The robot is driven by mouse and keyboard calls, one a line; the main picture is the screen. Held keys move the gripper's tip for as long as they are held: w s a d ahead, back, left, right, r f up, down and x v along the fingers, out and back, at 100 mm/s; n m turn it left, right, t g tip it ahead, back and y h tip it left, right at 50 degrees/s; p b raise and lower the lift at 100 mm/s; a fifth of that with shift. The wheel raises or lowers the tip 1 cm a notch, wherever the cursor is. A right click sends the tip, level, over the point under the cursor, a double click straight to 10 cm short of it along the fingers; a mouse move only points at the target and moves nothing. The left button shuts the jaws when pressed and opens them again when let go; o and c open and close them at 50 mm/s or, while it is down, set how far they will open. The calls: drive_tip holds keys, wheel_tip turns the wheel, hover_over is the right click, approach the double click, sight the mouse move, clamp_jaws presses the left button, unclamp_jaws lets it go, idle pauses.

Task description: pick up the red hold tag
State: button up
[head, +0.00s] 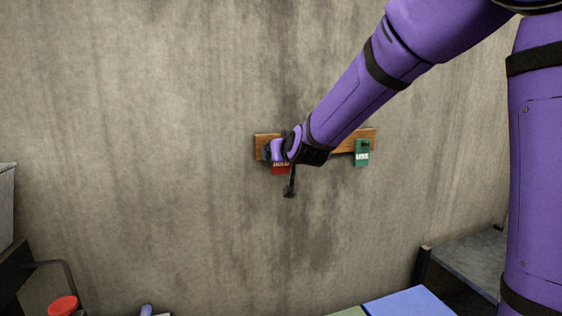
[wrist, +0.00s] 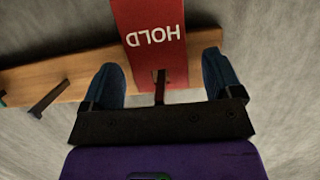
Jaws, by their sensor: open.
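The red hold tag (head: 281,169) hangs from the left part of a wooden peg board on the wall, partly hidden by my gripper in the head view. In the wrist view the red hold tag (wrist: 152,32) shows its white "HOLD" lettering upside down, with a dark peg at it. My gripper (wrist: 163,75) is open, one blue-grey finger on each side of the tag with a gap to each. Whether the fingertips are level with the tag in depth is hard to tell. My gripper also shows in the head view (head: 276,154).
The wooden peg board (head: 345,142) is fixed to the stained grey wall. A green tag (head: 362,153) hangs at its right end. An empty dark peg (wrist: 48,97) shows in the wrist view. A red round object (head: 63,305) and a blue surface (head: 410,302) are below.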

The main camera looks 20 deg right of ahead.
drive_tip(key=shift+w, duration=0.15)
drive_tip(key=c, duration=1)
drive_tip(key=shift+r, duration=0.3)
drive_tip(key=s, duration=1.8)
